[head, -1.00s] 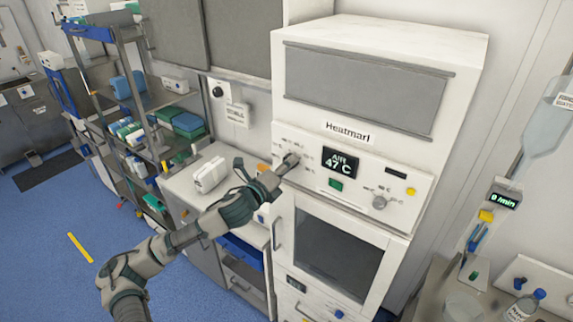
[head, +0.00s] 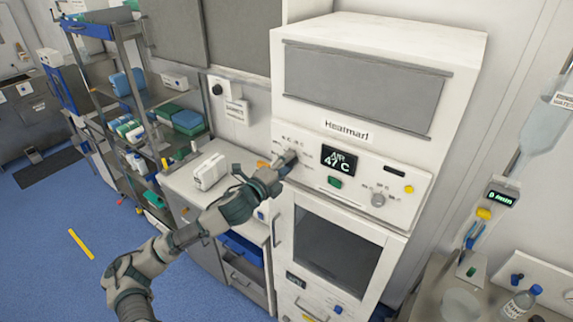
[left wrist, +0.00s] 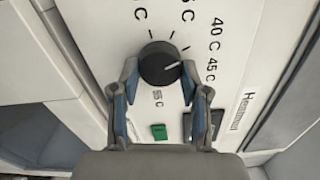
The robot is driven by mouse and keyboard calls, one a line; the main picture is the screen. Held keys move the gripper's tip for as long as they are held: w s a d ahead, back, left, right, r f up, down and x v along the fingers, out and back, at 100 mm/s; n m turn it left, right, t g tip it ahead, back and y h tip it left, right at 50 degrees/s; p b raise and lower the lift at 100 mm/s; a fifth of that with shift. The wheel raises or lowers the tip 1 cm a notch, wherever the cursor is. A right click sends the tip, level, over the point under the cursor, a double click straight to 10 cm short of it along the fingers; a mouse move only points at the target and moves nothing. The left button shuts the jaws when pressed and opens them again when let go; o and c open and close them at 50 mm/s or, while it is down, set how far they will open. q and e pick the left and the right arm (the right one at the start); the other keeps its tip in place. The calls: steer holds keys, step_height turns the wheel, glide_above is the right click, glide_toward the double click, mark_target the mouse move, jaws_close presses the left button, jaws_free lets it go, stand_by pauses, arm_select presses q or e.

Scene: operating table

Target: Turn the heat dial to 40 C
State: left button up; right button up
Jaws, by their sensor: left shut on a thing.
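The heat dial (left wrist: 160,56) is a round black knob with a white pointer line on the white front panel (left wrist: 95,20). In the left wrist view the pointer points right and slightly up, close to the 45 C mark and below 40 C. My left gripper (left wrist: 160,72) has one finger on each side of the dial and is shut on it. In the head view the left gripper (head: 283,166) reaches the panel's left part and largely covers the dial. The display (head: 339,158) reads AIR 47 C. My right gripper is out of view.
A second knob (head: 378,199) and a yellow button (head: 409,189) are on the panel's right side. A green button (head: 334,182) is under the display. The cabinet door (head: 335,249) is below. A stocked shelf rack (head: 138,50) stands left; a bottle (head: 521,302) stands at lower right.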

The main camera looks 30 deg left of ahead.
arm_select(q)
steer(key=shift+a, duration=0.1)
steer(key=o, duration=1)
steer(key=shift+o, duration=0.8)
steer(key=shift+w, duration=0.1)
steer(key=shift+w+a+f, duration=0.1)
steer(key=shift+a, duration=0.05)
steer(key=s+a, duration=0.1)
steer(key=s, duration=1.1)
steer(key=shift+a+f, duration=0.1)
